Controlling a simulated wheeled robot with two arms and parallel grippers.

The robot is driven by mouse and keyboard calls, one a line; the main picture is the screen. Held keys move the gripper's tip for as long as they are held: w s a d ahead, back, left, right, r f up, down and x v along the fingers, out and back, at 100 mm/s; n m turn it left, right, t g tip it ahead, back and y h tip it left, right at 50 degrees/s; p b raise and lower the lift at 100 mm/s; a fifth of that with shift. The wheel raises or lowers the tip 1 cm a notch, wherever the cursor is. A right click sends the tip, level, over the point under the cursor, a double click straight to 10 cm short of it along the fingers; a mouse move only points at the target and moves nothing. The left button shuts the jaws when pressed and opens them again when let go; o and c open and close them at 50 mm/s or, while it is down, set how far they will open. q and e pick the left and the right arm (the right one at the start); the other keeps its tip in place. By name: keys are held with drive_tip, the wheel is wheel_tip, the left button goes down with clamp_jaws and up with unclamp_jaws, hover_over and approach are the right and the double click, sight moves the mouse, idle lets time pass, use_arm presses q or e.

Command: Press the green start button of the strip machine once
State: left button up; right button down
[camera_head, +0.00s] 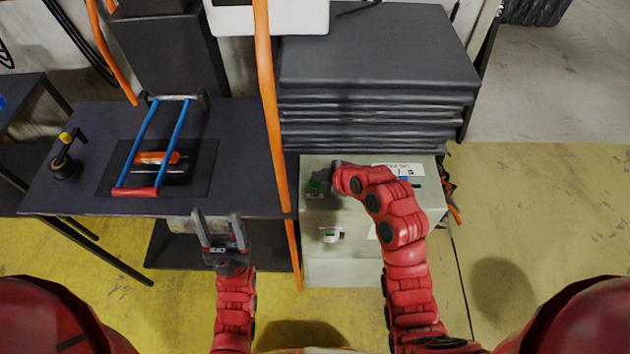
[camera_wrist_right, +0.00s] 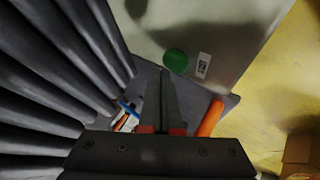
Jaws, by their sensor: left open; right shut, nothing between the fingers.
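The strip machine (camera_head: 340,272) is a pale grey-green box right of the dark table, with dark stacked sheets behind it. Its round green button (camera_head: 316,185) shows at the upper left, partly hidden by my right gripper (camera_head: 322,181). My right gripper is shut and empty. My left gripper (camera_head: 218,220) is open and empty at the table's front edge.
A dark table (camera_head: 245,160) carries a blue-railed frame (camera_head: 150,145) with an orange handle and a small yellow-topped lever (camera_head: 66,150). Stacked dark sheets (camera_head: 375,60) stand behind the machine. The floor at right is clear.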

sight(319, 184)
drive_tip(key=shift+r, duration=0.2)
drive_tip(key=shift+r, duration=2.6)
drive_tip(key=shift+f, duration=0.1)
